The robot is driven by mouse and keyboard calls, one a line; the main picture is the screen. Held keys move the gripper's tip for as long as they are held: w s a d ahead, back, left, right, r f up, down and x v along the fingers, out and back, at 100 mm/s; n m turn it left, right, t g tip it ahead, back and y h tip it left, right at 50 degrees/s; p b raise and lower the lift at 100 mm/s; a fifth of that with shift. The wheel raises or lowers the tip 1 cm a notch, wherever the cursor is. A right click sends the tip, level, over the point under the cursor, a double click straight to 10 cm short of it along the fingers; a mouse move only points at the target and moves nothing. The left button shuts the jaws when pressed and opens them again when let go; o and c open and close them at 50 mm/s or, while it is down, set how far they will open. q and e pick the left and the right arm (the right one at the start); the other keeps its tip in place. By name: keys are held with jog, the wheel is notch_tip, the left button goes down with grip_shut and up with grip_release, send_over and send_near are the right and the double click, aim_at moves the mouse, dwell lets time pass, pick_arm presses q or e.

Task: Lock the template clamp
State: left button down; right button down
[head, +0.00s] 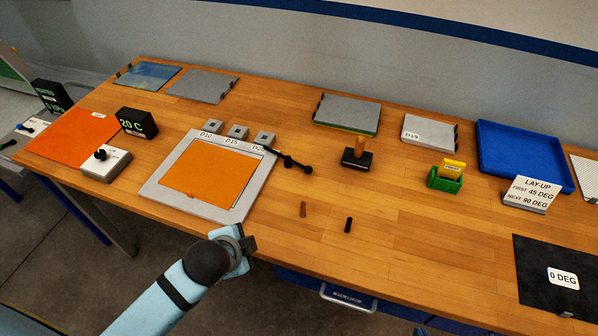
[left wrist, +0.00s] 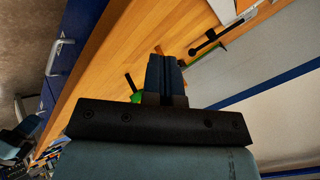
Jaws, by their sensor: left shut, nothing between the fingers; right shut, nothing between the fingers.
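The grey template board (head: 157,182) carries an orange sheet (head: 210,175). The clamp, a black bar with a knobbed lever (head: 290,163), is at the board's back right corner, and the lever sticks out to the right over bare wood. The lever also shows in the left wrist view (left wrist: 207,44).
Small grey blocks (head: 238,131) line the board's back edge. A brown peg (head: 303,209) and a black peg (head: 348,225) stand on bare wood right of the board. A stamp-like tool (head: 357,155) and a green holder (head: 445,180) stand farther right. A drawer handle (head: 346,300) juts below the front edge.

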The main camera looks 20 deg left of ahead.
pick_arm(q)
jog(key=w+d+m+t+h, duration=0.15)
jog(key=w+m+t, duration=0.25)
jog(key=w+m, duration=0.8)
jog(key=m+t+h, duration=0.1)
jog(key=m+h, duration=0.2)
jog(key=m, duration=1.3)
send_near(291, 188)
jog(key=r, duration=0.3)
jog(key=shift+s+r+y, duration=0.1)
jog(key=shift+s+y, duration=0.15)
jog(key=x, duration=1)
jog(key=shift+w+d+r+p, duration=0.1)
jog(key=shift+w+r+p, duration=0.1)
jog(key=shift+p, duration=0.2)
jog(key=shift+w+d+r+p, duration=0.15)
jog(key=shift+w, duration=0.4)
jog(key=shift+w+d+r+p, duration=0.15)
jog(key=shift+w, duration=0.4)
jog(key=shift+w+d, duration=0.1)
jog(key=shift+w, duration=0.4)
